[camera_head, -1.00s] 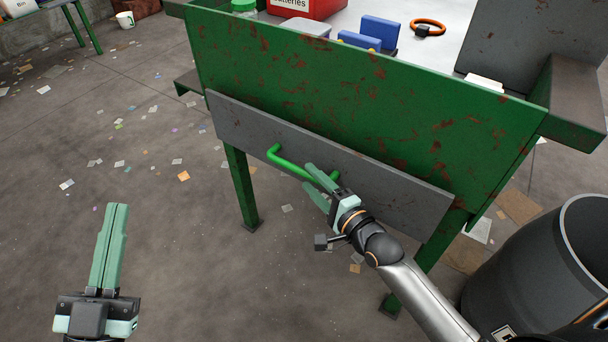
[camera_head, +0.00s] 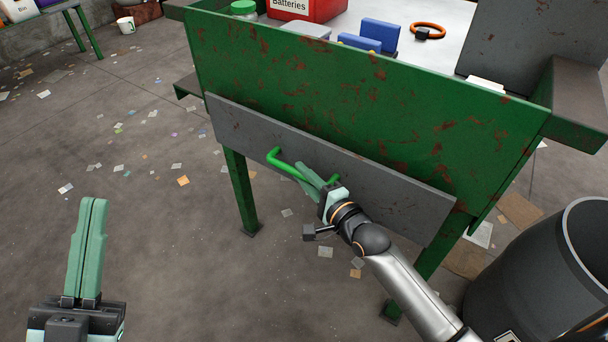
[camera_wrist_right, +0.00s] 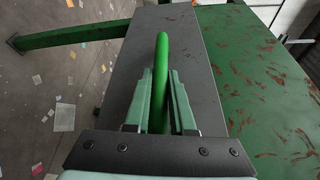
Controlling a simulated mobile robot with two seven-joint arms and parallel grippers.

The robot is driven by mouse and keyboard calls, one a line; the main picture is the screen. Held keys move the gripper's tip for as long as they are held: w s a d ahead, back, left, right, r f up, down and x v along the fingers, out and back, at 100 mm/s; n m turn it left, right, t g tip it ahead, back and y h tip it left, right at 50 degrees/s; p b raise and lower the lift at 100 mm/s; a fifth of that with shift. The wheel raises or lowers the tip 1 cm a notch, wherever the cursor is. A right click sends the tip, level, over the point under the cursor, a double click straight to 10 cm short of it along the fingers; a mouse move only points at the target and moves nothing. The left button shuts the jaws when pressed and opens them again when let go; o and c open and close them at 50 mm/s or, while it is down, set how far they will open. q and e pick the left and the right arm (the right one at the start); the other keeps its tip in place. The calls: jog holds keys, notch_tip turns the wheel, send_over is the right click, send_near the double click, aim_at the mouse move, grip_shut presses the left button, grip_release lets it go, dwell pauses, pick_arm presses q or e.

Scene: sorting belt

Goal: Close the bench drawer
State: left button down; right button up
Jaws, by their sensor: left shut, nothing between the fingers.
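The bench drawer shows as a grey front panel (camera_head: 385,190) on the green bench (camera_head: 350,95), with a green bar handle (camera_head: 277,156). The panel stands out a little from the green bench front. My right gripper (camera_head: 308,180) is at the handle's right part, with its fingers on both sides of the bar. In the right wrist view the handle (camera_wrist_right: 162,60) runs up between the fingers of my right gripper (camera_wrist_right: 160,88), which look closed in on it. My left gripper (camera_head: 92,205) is shut and empty, over the floor at lower left, apart from the bench.
A dark barrel (camera_head: 545,265) stands at the right, close to my right arm. On the bench top are a red batteries box (camera_head: 300,8), blue blocks (camera_head: 378,35) and an orange ring (camera_head: 428,28). Paper scraps litter the floor; the left floor is otherwise clear.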

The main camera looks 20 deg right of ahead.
grip_shut()
dwell(0.9)
